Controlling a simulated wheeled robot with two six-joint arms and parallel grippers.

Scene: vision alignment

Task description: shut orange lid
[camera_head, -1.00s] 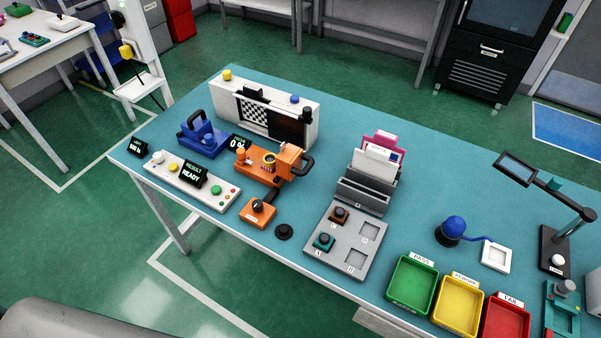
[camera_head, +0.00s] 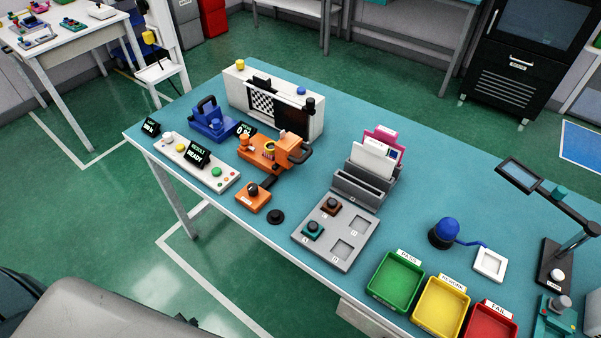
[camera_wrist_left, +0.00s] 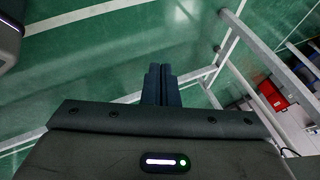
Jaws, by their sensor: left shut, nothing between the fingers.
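The orange fixture (camera_head: 262,155) stands on the teal table, left of the middle. Its orange lid part (camera_head: 289,142) appears raised at its right side, with a black handle (camera_head: 304,155) beside it; the exact lid angle is too small to tell. A yellow-rimmed round part (camera_head: 269,147) shows uncovered on the fixture. My left gripper (camera_wrist_left: 163,84) is shut and empty in the left wrist view, over the green floor and away from the fixture. Neither gripper shows in the head view.
A blue device (camera_head: 209,123), a white panel with buttons (camera_head: 196,160) and an orange knob box (camera_head: 253,197) surround the fixture. A white checkerboard box (camera_head: 277,104) stands behind it. A grey card holder (camera_head: 364,180) and grey tray (camera_head: 334,232) are to the right.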

